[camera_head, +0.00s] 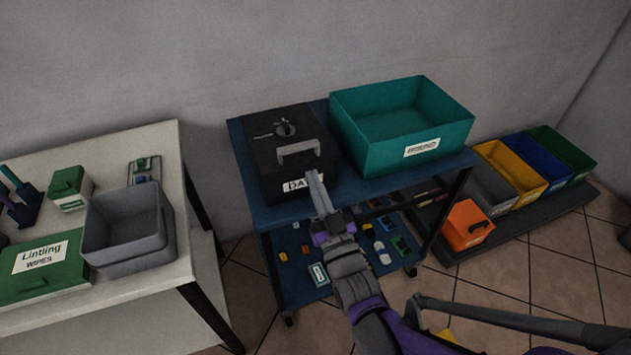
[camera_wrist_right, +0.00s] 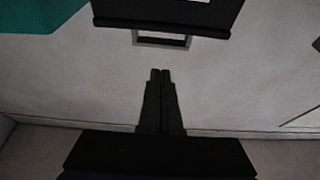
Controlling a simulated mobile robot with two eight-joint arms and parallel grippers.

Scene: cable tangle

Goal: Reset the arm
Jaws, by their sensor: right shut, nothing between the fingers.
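My right gripper (camera_head: 316,186) is raised in front of the blue cart, its fingers together and empty. Its fingers overlap the label on the front of a black box (camera_head: 268,150) with a grey handle. In the right wrist view the shut fingers (camera_wrist_right: 160,76) point toward the handle (camera_wrist_right: 162,40) of the black box (camera_wrist_right: 165,14), with a gap between. I cannot tell from the head view how far the fingers are from the box front. My left gripper is not in view.
A teal bin (camera_head: 400,125) stands on the cart top (camera_head: 300,207), right of the black box. Small parts lie on the lower shelf. A white table (camera_head: 160,285) holds a grey bin (camera_head: 125,232) at left. Coloured bins and an orange box (camera_head: 466,226) stand at right.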

